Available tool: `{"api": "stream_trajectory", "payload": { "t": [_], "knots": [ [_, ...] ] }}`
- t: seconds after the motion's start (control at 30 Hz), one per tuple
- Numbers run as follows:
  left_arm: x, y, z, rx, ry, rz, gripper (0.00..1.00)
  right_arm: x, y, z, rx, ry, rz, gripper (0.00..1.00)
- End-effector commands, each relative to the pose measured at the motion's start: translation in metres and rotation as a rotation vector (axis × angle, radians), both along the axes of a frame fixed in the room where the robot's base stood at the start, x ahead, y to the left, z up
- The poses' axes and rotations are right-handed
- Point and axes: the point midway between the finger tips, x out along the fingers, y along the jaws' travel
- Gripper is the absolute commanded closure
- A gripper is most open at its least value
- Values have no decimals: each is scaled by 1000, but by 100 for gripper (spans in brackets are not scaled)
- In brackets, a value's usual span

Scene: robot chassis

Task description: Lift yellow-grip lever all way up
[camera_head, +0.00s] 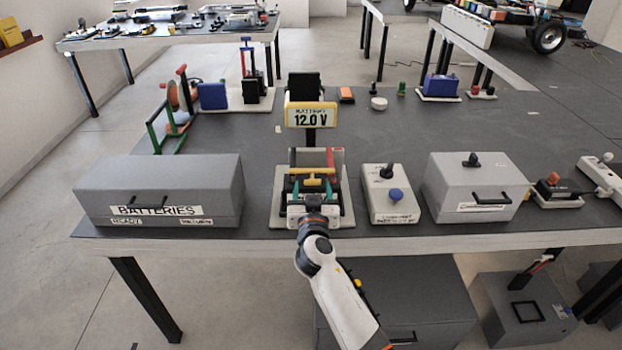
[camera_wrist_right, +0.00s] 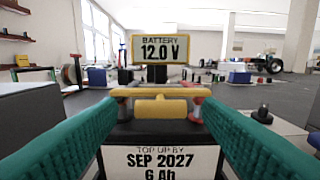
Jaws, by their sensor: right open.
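The yellow-grip lever (camera_head: 313,170) is part of a small fixture on the table's front half, below a "BATTERY 12.0 V" sign. In the right wrist view its thick yellow grip (camera_wrist_right: 160,106) lies horizontal, just under a thinner yellow crossbar. My right gripper (camera_head: 312,191) reaches in from the front edge. In the wrist view its green fingers (camera_wrist_right: 169,105) are spread apart, one to each side of the grip, with nothing clamped between them. Whether the fingertips reach level with the grip is hard to tell. My left gripper is not in view.
A black block labelled "SEP 2027 6 Ah" (camera_wrist_right: 160,160) sits below the grip. A grey "BATTERIES" box (camera_head: 160,180) stands left; a button box (camera_head: 391,205) and another grey box (camera_head: 475,180) stand right. The display sign (camera_head: 311,115) rises behind the fixture.

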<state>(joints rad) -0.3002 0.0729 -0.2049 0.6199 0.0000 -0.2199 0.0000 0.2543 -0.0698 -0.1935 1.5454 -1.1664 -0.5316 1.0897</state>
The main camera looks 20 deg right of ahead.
Motion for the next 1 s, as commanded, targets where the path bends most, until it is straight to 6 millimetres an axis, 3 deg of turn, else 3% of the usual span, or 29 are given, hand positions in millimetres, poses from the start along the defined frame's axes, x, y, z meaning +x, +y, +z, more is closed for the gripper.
{"api": "stream_trajectory", "payload": {
  "t": [0.23,0.63,1.0],
  "knots": [
    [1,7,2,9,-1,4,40,29,-9,0,-2,1,0,40],
    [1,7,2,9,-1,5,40,35,-10,0,0,1,0,40],
    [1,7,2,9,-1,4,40,35,-10,0,0,1,0,100]
  ]
}}
